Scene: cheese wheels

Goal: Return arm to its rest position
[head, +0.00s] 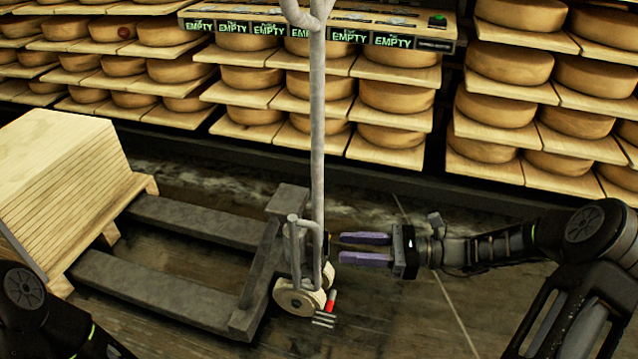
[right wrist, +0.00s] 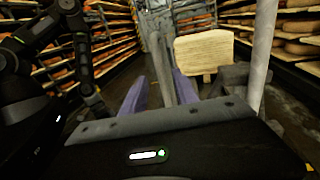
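My right gripper (head: 366,249) reaches in from the right in the head view. Its two purple fingers are parted with a gap between them, and nothing shows between them there. The fingertips are close to the pallet jack's (head: 318,130) upright handle, apart from it or just touching; I cannot tell which. In the right wrist view the purple fingers (right wrist: 155,95) stand apart, with a grey post between or behind them. My left arm shows only as a dark link at the lower left of the head view; its gripper is out of the frame.
The grey pallet jack's forks (head: 150,288) run left under a stack of wooden boards (head: 70,180). Shelves of cheese wheels (head: 397,97) line the back, below a bar of boxes reading "EMPTY" (head: 392,41). Dark floor (head: 400,320) is open in front of the right arm.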

